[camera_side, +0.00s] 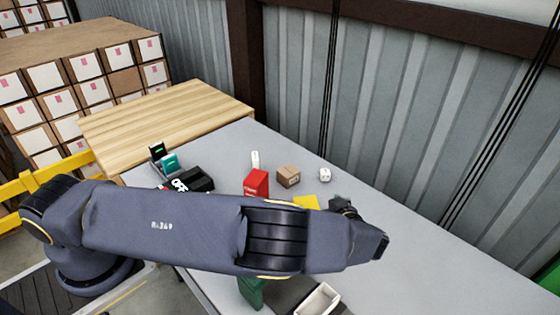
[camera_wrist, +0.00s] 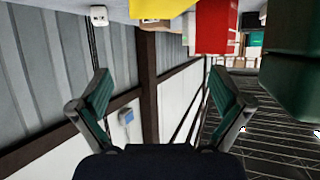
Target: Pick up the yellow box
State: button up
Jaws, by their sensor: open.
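The yellow box (camera_side: 306,202) is on the grey table in the side view, partly hidden behind my arm. In the wrist view the yellow box (camera_wrist: 160,8) is cut off by the top edge, above the gap between my fingers. My gripper (camera_wrist: 159,78) is open, with nothing between its fingers. In the side view only a dark part of the gripper shows past the arm, to the right of the yellow box; its fingertips are hidden there.
Black boxes (camera_side: 196,179) lie farther left. A green item (camera_side: 250,291) and an open white container (camera_side: 318,300) are nearer the front. The table's right side is clear.

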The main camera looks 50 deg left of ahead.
send_near(311, 202)
jog(key=shift+s+a+f, duration=0.7)
jog(key=shift+a+f, duration=0.2)
jog(key=x, duration=0.5)
jog(key=shift+c, duration=0.3)
jog(key=c, duration=1.2)
